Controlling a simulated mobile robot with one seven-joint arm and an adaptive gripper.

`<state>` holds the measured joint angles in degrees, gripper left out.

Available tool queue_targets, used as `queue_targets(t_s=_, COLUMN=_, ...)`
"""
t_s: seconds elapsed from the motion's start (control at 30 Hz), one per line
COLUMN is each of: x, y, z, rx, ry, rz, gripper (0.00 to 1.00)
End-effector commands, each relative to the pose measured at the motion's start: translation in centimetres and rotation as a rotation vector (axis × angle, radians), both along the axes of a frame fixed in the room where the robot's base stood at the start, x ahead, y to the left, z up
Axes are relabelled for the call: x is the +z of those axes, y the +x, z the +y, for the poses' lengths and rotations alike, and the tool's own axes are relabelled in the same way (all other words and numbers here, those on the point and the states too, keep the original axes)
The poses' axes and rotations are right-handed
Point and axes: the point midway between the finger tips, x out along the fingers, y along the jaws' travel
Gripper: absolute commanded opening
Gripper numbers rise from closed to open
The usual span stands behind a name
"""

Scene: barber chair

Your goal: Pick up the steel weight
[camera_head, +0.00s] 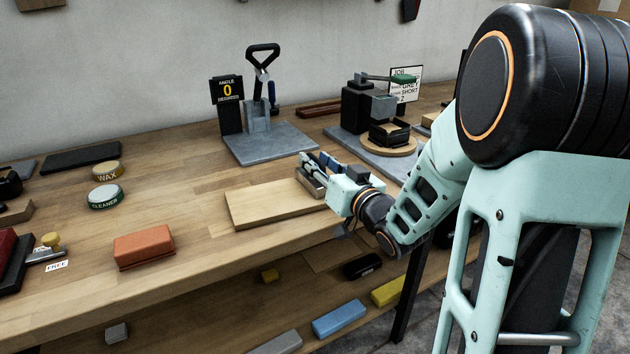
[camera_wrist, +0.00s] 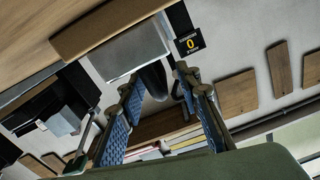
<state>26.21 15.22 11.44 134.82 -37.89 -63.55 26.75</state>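My gripper (camera_head: 316,163) is over the right end of a pale wooden board (camera_head: 270,204) on the bench. In the wrist view its two blue-padded fingers (camera_wrist: 155,88) stand apart, with nothing clearly held between them. A small grey-brown block (camera_head: 312,184) sits just below and beside the fingers, partly hidden by my gripper. I cannot tell whether it is the steel weight. A small grey block (camera_head: 117,333) lies at the lower left, below the bench top. No label marks any block as the steel weight.
A grey-based stand (camera_head: 270,143) with an angle sign (camera_head: 227,90) stands behind the board. A fixture with a round wooden disc (camera_head: 390,149) is at the right. An orange block (camera_head: 144,247) and wax and cleaner tins (camera_head: 106,196) are left. Colored blocks (camera_head: 339,319) lie below.

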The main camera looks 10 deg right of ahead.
Motion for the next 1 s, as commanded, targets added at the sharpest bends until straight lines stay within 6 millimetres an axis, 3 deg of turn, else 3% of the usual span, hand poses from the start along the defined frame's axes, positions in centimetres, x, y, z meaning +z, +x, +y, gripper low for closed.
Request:
queue_targets(t_s=0.1, x=-0.01, y=0.91, z=0.31, rx=0.0, ry=0.0, rz=0.0, gripper=0.31)
queue_targets(t_s=0.33, x=0.05, y=1.02, z=0.34, rx=-0.001, ry=0.001, rz=0.0, gripper=0.31)
queue_targets(t_s=0.63, x=0.06, y=0.99, z=0.31, rx=-0.001, ry=0.001, rz=0.0, gripper=0.0)
queue_targets(t_s=1.0, x=0.04, y=0.98, z=0.29, rx=-0.001, ry=0.001, rz=0.0, gripper=0.0)
